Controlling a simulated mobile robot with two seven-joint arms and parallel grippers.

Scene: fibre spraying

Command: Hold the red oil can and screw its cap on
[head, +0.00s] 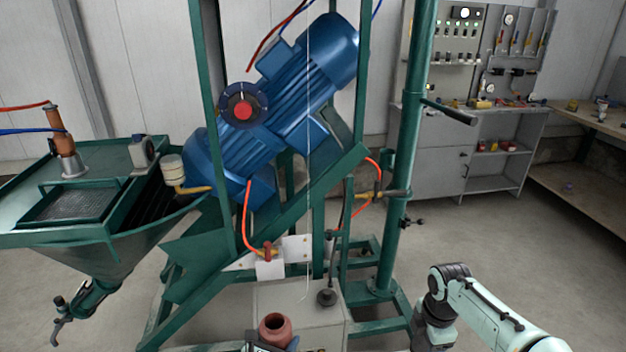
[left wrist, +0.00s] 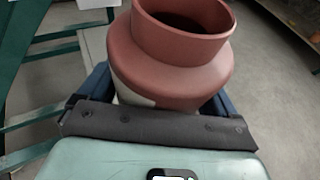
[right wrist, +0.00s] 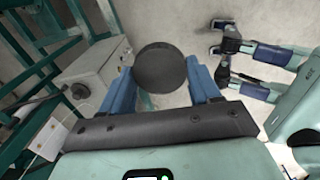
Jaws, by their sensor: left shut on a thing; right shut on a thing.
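The red oil can (left wrist: 170,70) stands upright between the blue fingers of my left gripper (left wrist: 158,92), which is shut on its body. Its wide round mouth is open at the top, with no cap on it. In the head view the can (head: 275,330) shows at the bottom edge, in front of the pale box. A dark round cap (right wrist: 160,68) is between the blue fingers of my right gripper (right wrist: 165,85), which is shut on it. The cap's flat face is towards the camera. In the head view my right gripper's fingers and the cap are not visible; the can and cap are apart.
A green frame (head: 395,200) carrying a blue motor (head: 300,85) stands ahead. A pale box (head: 325,325) sits at its foot behind the can. A grey cabinet (head: 440,165) and workbench (head: 575,185) are at the back right. Open floor lies at right.

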